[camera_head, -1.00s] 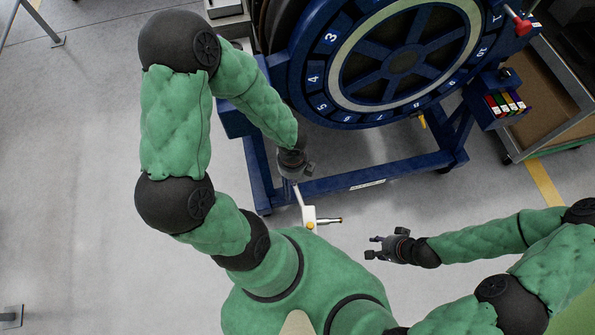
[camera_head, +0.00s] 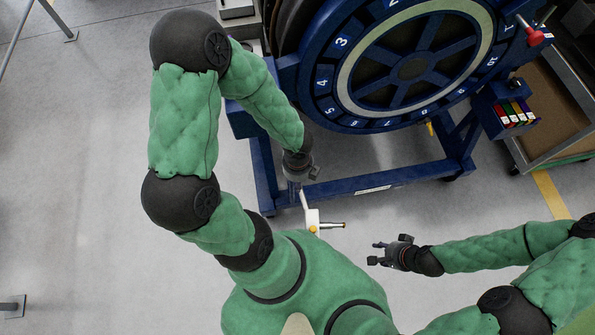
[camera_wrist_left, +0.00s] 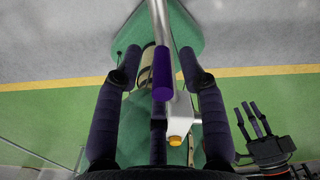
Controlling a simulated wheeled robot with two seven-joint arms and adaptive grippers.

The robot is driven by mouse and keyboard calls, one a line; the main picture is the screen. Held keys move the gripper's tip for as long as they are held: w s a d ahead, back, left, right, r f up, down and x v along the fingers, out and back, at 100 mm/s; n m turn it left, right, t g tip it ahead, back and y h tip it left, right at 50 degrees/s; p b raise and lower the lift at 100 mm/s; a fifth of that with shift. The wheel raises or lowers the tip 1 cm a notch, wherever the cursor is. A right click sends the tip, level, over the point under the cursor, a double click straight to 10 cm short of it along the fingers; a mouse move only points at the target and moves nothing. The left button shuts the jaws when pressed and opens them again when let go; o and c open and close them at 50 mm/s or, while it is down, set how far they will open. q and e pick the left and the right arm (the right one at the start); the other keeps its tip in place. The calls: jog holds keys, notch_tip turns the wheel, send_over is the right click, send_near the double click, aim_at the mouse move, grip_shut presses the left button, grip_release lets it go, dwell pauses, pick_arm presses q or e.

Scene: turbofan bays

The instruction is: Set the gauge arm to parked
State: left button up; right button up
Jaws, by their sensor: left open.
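The gauge arm (camera_head: 312,217) shows as a white block with a yellow knob, a thin bar and a short dark-tipped rod pointing right, in front of the blue stand. In the left wrist view, it has a silver bar, a purple grip (camera_wrist_left: 163,75) and a white block with the yellow knob. My left gripper (camera_head: 296,187) is over the upper end of the thin bar. In the left wrist view, its open fingers (camera_wrist_left: 159,62) lie on both sides of the purple grip; contact is unclear. My right gripper (camera_head: 375,253) is open and empty, to the right of the gauge arm.
A blue turbofan stand (camera_head: 372,180) carries a large numbered ring (camera_head: 323,82) behind the gauge arm. A red knob (camera_head: 535,38) and a box of coloured tabs (camera_head: 512,112) are at right, by a cart (camera_head: 550,135).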

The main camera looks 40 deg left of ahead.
pick_arm(q)
notch_tip(320, 180, up, 12)
jog(key=shift+f, duration=0.1)
dwell(0.5)
dwell(0.5)
